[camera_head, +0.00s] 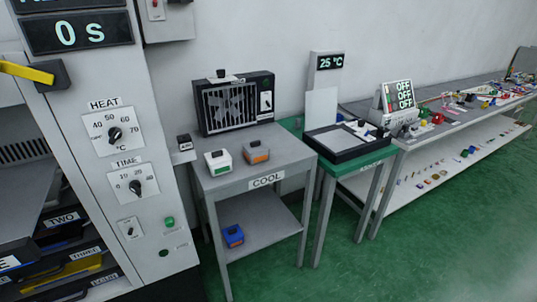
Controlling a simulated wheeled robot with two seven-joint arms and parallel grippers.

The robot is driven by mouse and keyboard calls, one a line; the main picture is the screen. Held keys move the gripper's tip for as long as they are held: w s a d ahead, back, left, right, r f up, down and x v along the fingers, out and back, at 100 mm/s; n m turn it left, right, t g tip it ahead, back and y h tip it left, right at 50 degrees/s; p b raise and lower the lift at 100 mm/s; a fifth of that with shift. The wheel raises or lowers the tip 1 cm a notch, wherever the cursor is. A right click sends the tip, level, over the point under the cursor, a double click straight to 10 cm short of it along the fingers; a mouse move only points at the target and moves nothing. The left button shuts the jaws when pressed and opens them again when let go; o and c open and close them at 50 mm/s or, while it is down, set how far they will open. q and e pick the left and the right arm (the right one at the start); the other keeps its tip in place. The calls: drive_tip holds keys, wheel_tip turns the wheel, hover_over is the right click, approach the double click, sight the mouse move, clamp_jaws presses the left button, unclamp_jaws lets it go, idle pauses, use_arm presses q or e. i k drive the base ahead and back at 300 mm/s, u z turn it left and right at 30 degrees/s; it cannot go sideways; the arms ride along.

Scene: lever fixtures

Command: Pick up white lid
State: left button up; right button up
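A thin white panel (321,108) stands upright at the back of the green table, behind a black-rimmed tray (348,142); it may be the white lid, but I cannot tell. A small box with a whitish top and green lower edge (218,162) sits on the grey table marked COOL (240,184). An orange and grey box (256,152) sits to its right. Neither of my grippers is in view.
A tall grey cabinet (120,90) with HEAT and TIME knobs, a yellow lever (28,72) and labelled shelves fills the left. A black fan unit (235,103) stands behind the boxes. A long cluttered bench (440,130) runs right. Green floor (430,240) is clear at front right.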

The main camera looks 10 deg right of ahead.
sight(214, 158)
drive_tip(key=z, duration=1.7)
drive_tip(key=i, duration=3.3)
drive_tip(key=u, duration=3.4)
drive_tip(key=i, duration=0.5)
